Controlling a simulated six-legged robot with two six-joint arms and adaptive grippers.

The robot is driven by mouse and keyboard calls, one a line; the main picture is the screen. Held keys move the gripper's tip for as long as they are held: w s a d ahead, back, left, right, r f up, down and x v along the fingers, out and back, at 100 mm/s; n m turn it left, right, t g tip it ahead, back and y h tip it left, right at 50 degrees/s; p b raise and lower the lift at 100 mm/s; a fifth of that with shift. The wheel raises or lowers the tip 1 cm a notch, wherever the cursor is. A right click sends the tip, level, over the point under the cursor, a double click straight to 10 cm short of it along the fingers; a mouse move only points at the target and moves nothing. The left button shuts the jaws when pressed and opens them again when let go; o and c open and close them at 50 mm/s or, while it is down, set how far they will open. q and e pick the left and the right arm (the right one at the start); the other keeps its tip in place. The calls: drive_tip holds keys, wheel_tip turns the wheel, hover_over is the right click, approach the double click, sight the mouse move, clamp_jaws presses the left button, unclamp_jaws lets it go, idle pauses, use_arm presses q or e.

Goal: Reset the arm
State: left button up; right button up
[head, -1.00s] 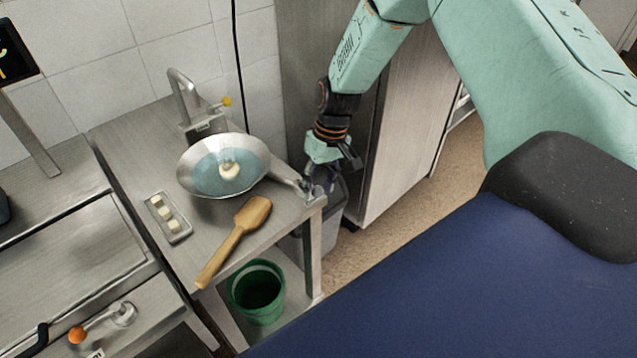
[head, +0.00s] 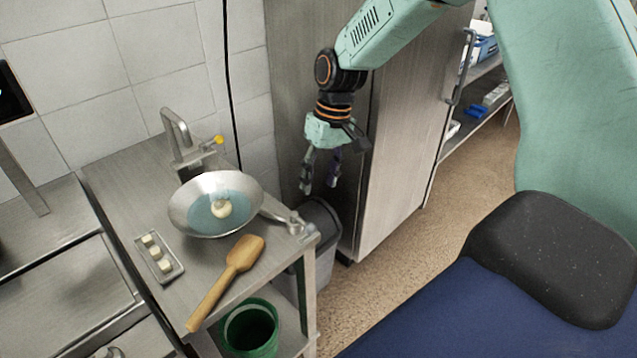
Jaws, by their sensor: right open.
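My right gripper (head: 319,184) hangs in the air with its fingers pointing down, apart and empty. It is to the right of the steel counter (head: 125,188), above the grey bin and in front of the steel cabinet. A metal pan (head: 185,210) sits on the counter, with a blue inside and a small pale round thing in it. The pan's handle points right, toward the counter's corner, below and left of the gripper, and the fingers appear clear of it. My left gripper is not in the head view.
A wooden spatula (head: 240,257) and a small tray (head: 171,274) with pale pieces lie on the counter. A faucet (head: 178,130) stands behind the pan. A green bucket (head: 249,325) is below. A grey bin (head: 322,240) stands beside the steel cabinet (head: 408,130).

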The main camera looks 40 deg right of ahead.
idle(0.4)
drive_tip(key=s+a+f, duration=0.6)
drive_tip(key=f, duration=0.5)
drive_tip(key=s+a+f+h, duration=0.1)
drive_tip(key=s+a+f, duration=0.15)
drive_tip(key=s, duration=0.65)
drive_tip(key=s+a+f, duration=0.1)
drive_tip(key=s+f, duration=0.3)
drive_tip(key=s, duration=0.4)
drive_tip(key=s+a+f+h, duration=0.1)
drive_tip(key=s+a+f, duration=0.15)
drive_tip(key=s, duration=0.65)
wheel_tip(320, 180, down, 15)
drive_tip(key=w+b, duration=0.1)
drive_tip(key=b, duration=1.3)
